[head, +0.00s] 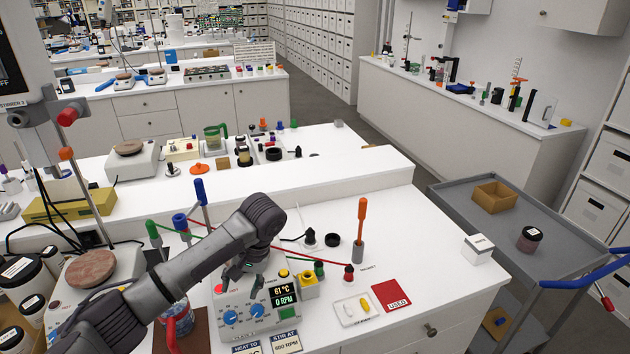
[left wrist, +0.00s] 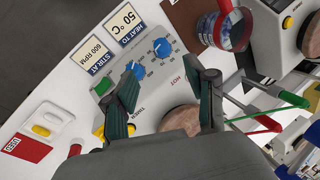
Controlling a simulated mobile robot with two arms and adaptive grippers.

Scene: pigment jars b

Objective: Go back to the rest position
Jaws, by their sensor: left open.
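My left arm reaches in from the lower left in the head view. My left gripper (head: 242,280) points down over the control panel of a hotplate stirrer (head: 258,318), whose display reads 61 °C and 0 RPM. In the left wrist view, my left gripper (left wrist: 165,92) has its two fingers spread apart with nothing between them. The blue knobs of the stirrer (left wrist: 150,72) show between and beyond the fingers. Whether a finger touches the panel cannot be told. My right gripper is not in view.
A glass jar (head: 180,318) with a red band stands left of the stirrer. A white tray (head: 356,309), a red card (head: 391,296) and an orange-handled tool (head: 360,225) are to its right. A grey cart (head: 478,205) stands further right. The bench front right is mostly clear.

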